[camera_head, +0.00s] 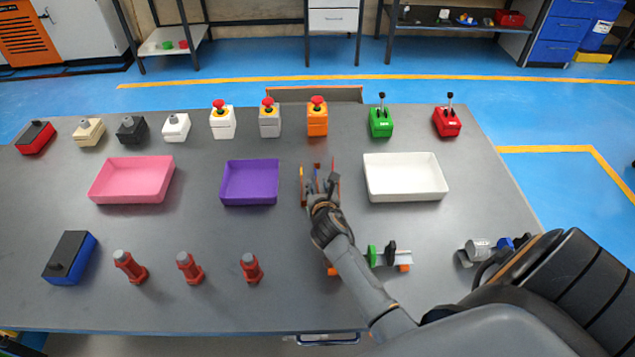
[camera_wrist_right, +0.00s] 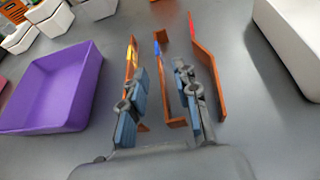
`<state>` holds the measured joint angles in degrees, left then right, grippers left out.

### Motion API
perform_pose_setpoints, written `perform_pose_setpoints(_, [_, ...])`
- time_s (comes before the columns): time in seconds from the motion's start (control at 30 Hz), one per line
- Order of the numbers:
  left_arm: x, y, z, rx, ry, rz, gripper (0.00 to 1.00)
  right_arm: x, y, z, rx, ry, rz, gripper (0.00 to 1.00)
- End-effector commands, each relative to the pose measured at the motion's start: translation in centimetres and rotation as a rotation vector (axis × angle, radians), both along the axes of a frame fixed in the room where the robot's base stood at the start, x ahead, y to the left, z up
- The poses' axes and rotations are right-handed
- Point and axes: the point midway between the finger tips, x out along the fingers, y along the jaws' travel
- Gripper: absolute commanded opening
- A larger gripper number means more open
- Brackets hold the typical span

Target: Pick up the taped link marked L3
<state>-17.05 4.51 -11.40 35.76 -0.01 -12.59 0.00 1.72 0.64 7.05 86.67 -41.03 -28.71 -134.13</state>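Several copper links with coloured tape stand on the table between the purple and white trays. In the right wrist view, one has yellow tape (camera_wrist_right: 131,58), one has blue tape (camera_wrist_right: 158,58) and one has red tape (camera_wrist_right: 200,45). The L3 marking cannot be read. My right gripper (camera_head: 324,188) is over the links with its fingers apart. In the right wrist view the gripper (camera_wrist_right: 160,88) has the blue-taped link between its fingers, the yellow-taped one by the left finger and the red-taped one right of the right finger. Contact cannot be told. My left gripper is not in view.
A purple tray (camera_head: 249,200) is left of the links, a white tray (camera_head: 405,195) right, and a pink tray (camera_head: 110,197) further left. Switch boxes, including an orange one (camera_head: 317,122), line the back. Red posts (camera_head: 190,268) stand at the front left. A bracket assembly (camera_head: 388,265) lies near my right forearm.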

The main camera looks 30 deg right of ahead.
Motion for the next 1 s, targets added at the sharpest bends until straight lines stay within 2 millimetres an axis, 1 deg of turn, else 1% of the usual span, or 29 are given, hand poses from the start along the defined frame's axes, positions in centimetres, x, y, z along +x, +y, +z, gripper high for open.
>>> perform_pose_setpoints(0.03, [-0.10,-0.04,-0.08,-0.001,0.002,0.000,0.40,0.62,-0.24,-0.22,0.000,-0.001,0.000,0.30])
perform_pose_setpoints(0.13, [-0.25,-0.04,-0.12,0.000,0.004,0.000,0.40,1.20,-0.57,-0.52,0.000,-0.001,0.000,0.30])
perform_pose_setpoints(0.4, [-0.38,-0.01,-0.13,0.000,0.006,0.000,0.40,1.37,-0.67,-0.65,-0.001,-0.001,0.001,0.30])
perform_pose_setpoints(0.43, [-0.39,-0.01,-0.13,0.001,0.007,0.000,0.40,1.37,-0.67,-0.64,-0.001,-0.001,0.001,0.26])
perform_pose_setpoints(0.47, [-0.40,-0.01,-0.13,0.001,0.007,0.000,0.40,1.36,-0.67,-0.65,-0.001,-0.001,0.001,0.20])
perform_pose_setpoints(0.5, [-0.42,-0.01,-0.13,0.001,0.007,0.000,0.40,1.37,-0.67,-0.64,-0.001,-0.001,0.001,0.12])
perform_pose_setpoints(0.57, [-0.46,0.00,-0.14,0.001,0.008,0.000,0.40,1.35,-0.66,-0.65,-0.001,-0.001,0.001,0.00])
perform_pose_setpoints(1.0, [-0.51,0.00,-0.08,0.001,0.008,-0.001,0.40,1.39,-0.69,-0.42,-0.001,-0.002,0.001,0.00])
